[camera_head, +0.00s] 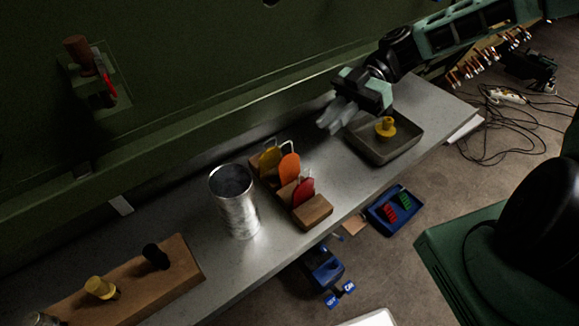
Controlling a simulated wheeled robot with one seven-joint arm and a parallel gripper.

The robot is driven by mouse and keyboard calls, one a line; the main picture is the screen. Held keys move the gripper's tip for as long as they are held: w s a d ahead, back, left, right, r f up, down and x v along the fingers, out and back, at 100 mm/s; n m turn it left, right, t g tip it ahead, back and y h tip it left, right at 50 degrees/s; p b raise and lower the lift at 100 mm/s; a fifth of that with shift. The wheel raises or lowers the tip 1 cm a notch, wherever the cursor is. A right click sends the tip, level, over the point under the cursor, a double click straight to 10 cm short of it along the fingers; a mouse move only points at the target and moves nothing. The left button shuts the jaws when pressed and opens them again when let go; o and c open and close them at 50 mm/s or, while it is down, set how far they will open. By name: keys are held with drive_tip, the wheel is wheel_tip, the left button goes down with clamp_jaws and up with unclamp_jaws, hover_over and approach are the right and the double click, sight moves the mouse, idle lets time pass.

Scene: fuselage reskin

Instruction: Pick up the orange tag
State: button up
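The orange tag (289,169) stands upright in a wooden holder (314,213) on the grey bench.
A metal can (234,202) stands left of the holder. A grey tray (376,153) with a yellow knob (385,126) lies right of it, close to my gripper. A wooden block (150,283) with pegs lies at front left. The green wall (190,75) rises behind the bench.

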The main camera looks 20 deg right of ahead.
drive_tip(key=p, duration=0.2)
approach(279, 174)
drive_tip(key=x, duration=0.4)
drive_tip(key=shift+s+a+f, duration=0.1)
drive_tip(key=shift+s+a, duration=0.15)
drive_tip(key=shift+a, duration=0.25)
drive_tip(key=p+x, duration=0.2)
drive_tip(key=x, duration=0.2)
drive_tip(key=shift+f, duration=0.2)
drive_tip(key=shift+c, duration=0.2)
clamp_jaws()
